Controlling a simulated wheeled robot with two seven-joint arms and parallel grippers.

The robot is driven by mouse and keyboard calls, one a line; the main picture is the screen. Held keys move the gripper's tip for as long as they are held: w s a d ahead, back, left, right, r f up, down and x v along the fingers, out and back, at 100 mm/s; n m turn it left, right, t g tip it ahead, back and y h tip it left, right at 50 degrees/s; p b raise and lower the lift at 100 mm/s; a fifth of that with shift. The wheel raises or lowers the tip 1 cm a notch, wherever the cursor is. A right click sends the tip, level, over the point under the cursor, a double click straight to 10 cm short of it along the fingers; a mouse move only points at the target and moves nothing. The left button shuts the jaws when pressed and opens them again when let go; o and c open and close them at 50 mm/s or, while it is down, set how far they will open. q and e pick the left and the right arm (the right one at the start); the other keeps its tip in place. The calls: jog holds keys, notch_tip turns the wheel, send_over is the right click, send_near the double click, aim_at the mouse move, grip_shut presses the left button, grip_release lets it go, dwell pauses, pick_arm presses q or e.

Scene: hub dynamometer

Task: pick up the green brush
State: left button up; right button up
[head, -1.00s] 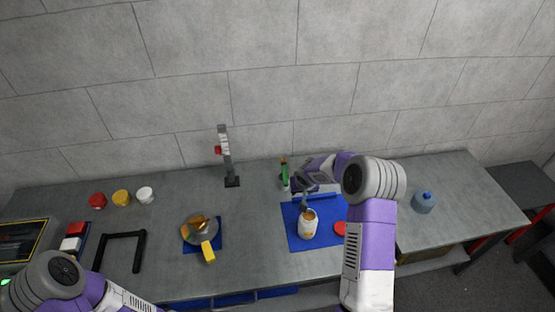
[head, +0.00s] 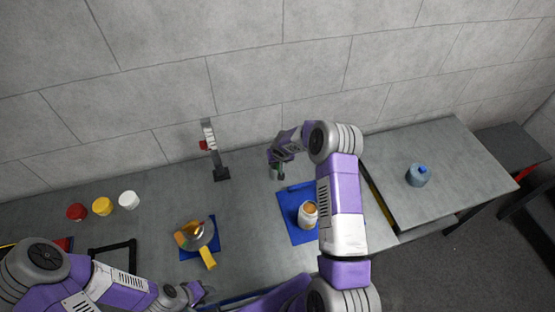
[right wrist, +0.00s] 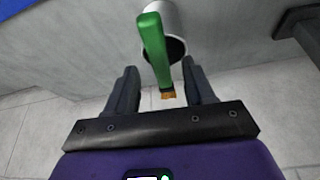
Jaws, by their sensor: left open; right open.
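The green brush (right wrist: 153,45) stands in a white cup (right wrist: 170,18) with a dark opening in the right wrist view; a tan tip shows at its near end. My right gripper (right wrist: 160,68) is open, its fingers on either side of the brush with gaps visible. In the head view the right gripper (head: 276,161) is over the back of the bench and mostly hides the brush and cup. My left gripper (head: 198,293) is open and empty at the front edge of the bench, far from the brush.

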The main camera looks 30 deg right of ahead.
jog(key=shift+w+d+f, duration=0.1)
jog(key=shift+w+f, duration=0.25)
jog(key=shift+f, duration=0.3)
grip_shut()
jog(key=shift+r, duration=0.15)
